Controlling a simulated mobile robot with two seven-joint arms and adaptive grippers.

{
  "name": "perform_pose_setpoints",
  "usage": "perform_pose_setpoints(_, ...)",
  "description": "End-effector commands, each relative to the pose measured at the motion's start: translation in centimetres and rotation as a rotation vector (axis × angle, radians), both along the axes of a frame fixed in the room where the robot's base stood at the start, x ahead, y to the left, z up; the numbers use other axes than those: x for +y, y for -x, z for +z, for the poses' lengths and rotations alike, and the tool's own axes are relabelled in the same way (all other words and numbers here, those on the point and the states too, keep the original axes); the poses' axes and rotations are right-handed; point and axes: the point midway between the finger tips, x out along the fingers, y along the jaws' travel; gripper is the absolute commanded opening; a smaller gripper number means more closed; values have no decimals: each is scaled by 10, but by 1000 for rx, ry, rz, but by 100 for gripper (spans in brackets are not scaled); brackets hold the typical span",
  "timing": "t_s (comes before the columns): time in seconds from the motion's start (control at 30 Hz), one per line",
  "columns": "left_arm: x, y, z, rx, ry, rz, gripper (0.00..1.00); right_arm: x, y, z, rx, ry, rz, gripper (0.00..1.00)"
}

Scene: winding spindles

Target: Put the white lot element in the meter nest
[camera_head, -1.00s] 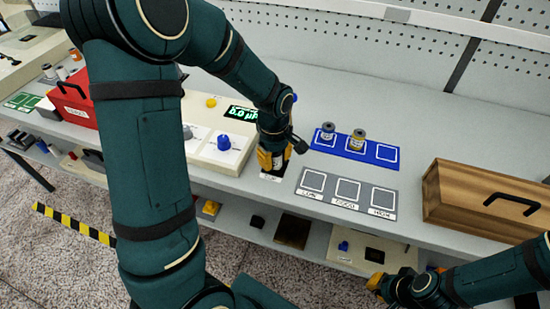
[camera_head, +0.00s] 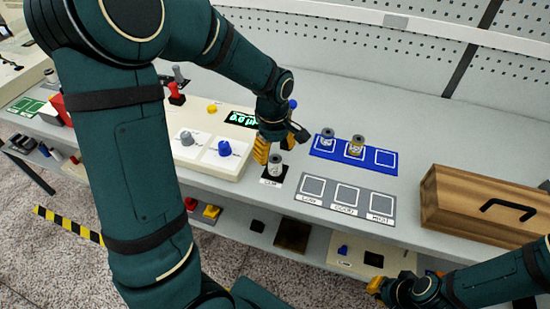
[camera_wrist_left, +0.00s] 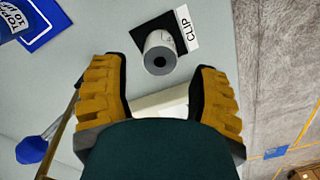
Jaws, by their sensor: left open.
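A small white-grey cylinder (camera_head: 275,165) stands upright on a black square pad (camera_head: 268,181) with a white label. In the left wrist view the cylinder (camera_wrist_left: 160,53) has a dark hole in its end, and the label beside it reads CLIP. My left gripper (camera_head: 268,151) is open and empty, just above and left of the cylinder; its fingers are clear of it in the wrist view (camera_wrist_left: 162,85). The meter (camera_head: 210,155) with a green-lit display is left of the gripper.
A blue tray (camera_head: 370,160) behind the pad holds two spools, with its right square empty. A grey three-square mat (camera_head: 328,197) is empty. A wooden box (camera_head: 485,205) stands at the right.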

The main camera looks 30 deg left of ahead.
Motion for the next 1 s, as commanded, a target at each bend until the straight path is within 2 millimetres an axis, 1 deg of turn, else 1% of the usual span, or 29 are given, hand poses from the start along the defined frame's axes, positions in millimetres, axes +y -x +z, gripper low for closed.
perform_pose_setpoints(0.03, 0, -1, 15, -5, 0, -1, 61, 0, 1, 5, 2, 0, 1, 0)
perform_pose_setpoints(0.1, 1, -1, 28, -5, 0, -2, 61, 0, 1, 8, 3, 0, 1, 0)
perform_pose_setpoints(0.2, 1, -1, 45, -3, 0, -2, 61, 0, 2, 12, 5, -1, 1, 0)
perform_pose_setpoints(0.33, 2, -1, 59, -2, 0, -1, 61, 0, 0, 15, 2, 0, -2, 0)
perform_pose_setpoints(0.5, 2, -1, 66, 0, 0, -2, 61, 0, 0, 16, 0, 0, -2, 0)
perform_pose_setpoints(1.0, 2, -1, 66, 0, 0, -1, 61, 0, 0, 15, 0, 0, -2, 0)
